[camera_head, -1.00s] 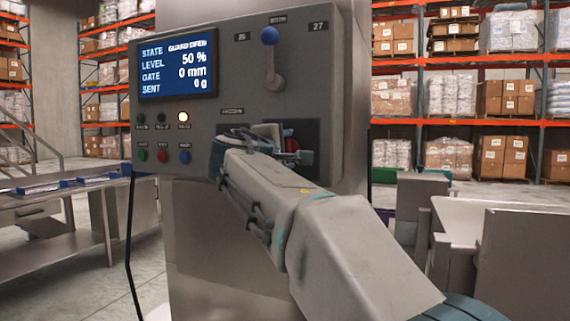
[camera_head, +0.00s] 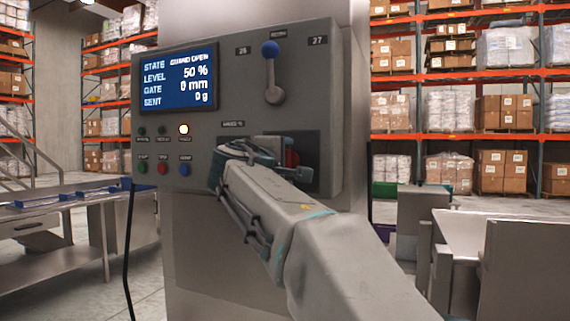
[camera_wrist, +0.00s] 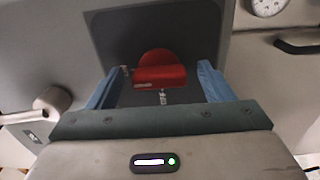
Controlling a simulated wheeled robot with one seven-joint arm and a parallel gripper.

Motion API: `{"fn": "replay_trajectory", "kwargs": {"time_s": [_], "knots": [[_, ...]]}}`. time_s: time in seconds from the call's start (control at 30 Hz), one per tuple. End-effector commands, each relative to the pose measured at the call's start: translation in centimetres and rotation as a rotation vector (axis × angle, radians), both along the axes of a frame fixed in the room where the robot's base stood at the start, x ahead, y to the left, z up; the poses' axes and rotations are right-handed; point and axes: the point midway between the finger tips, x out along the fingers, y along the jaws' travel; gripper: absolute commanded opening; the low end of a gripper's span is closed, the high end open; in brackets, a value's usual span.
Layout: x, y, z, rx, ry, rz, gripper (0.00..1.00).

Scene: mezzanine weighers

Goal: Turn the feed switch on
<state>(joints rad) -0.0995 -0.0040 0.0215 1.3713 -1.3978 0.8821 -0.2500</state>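A red switch knob (camera_wrist: 160,76) sits on a dark plate (camera_wrist: 115,30) in the wrist view. In the head view only a sliver of red knob (camera_head: 292,158) shows on the dark recess (camera_head: 311,150) at the lower right of the grey control panel (camera_head: 220,120). My gripper (camera_wrist: 160,84) is open, with one blue finger to the left of the knob and one to the right. Gaps show on both sides, so neither finger visibly touches it. In the head view my gripper (camera_head: 284,168) is at the recess, and my arm hides part of it.
A blue-knobbed lever (camera_head: 271,70) stands upright above the recess. The screen (camera_head: 178,80) reads guard open, level 50 %, gate 0 mm. One lamp (camera_head: 183,129) is lit above several buttons. A black handle (camera_wrist: 298,46) and a round gauge (camera_wrist: 268,5) are at right.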

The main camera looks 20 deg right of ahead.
Motion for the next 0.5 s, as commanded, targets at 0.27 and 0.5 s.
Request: {"fn": "replay_trajectory", "kwargs": {"time_s": [0.27, 0.5], "knots": [[-0.5, 0.5, 0.1, -0.001, -0.001, 0.001, 0.75], [-3.8, 3.5, 0.1, -0.002, -0.002, 0.004, 0.75]]}}
